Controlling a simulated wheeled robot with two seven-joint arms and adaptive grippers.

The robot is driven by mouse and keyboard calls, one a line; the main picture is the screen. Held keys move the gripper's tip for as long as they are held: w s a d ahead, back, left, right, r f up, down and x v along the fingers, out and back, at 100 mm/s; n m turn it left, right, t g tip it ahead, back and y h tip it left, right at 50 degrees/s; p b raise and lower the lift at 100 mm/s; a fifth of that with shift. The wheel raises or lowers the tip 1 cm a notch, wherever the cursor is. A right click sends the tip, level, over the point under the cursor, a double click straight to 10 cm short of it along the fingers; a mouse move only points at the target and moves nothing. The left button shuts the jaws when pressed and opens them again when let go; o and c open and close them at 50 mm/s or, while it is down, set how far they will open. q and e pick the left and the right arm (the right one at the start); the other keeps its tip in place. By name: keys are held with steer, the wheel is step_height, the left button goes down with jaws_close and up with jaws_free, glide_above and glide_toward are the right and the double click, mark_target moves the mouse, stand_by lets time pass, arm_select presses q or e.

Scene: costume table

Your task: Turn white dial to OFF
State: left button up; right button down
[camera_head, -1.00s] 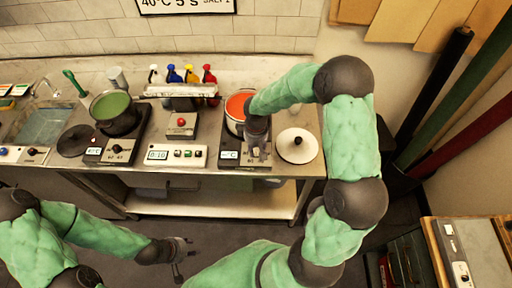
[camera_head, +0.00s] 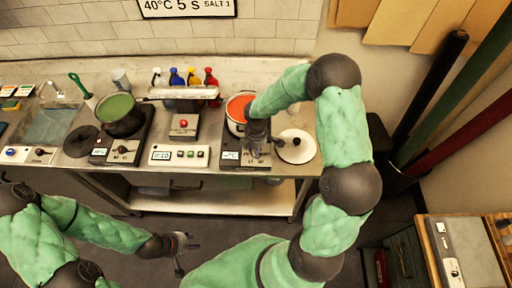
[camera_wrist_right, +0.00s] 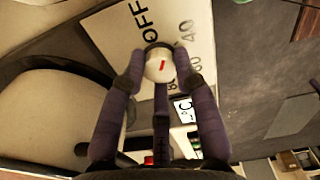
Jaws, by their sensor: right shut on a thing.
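The white dial (camera_wrist_right: 158,70) is a round knob with a short red mark, on the pale front panel (camera_wrist_right: 115,35) of a hotplate. In the right wrist view, "OFF" is printed above and left of it, "40" to its upper right. The red mark slants slightly; which label it points at is unclear. My right gripper (camera_wrist_right: 162,79) is shut on the dial, its fingers around the knob's sides. In the head view my right gripper (camera_head: 257,148) covers the dial. My left gripper (camera_head: 184,254) hangs open and empty in front of the table.
An orange-filled pot (camera_head: 239,107) stands on this hotplate, with a white lid (camera_head: 296,147) close to its right. A green-filled pot (camera_head: 120,116) on another hotplate, a timer box (camera_head: 179,155) and several bottles are further left. The floor before the table is clear.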

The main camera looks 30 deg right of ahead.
steer(key=n+p, duration=0.3)
steer(key=n, duration=0.2)
steer(key=shift+n, duration=0.7)
steer(key=c, duration=0.9)
jaws_free()
steer(key=shift+c, duration=0.2)
steer(key=shift+r, duration=0.1)
step_height(320, 180, up, 12)
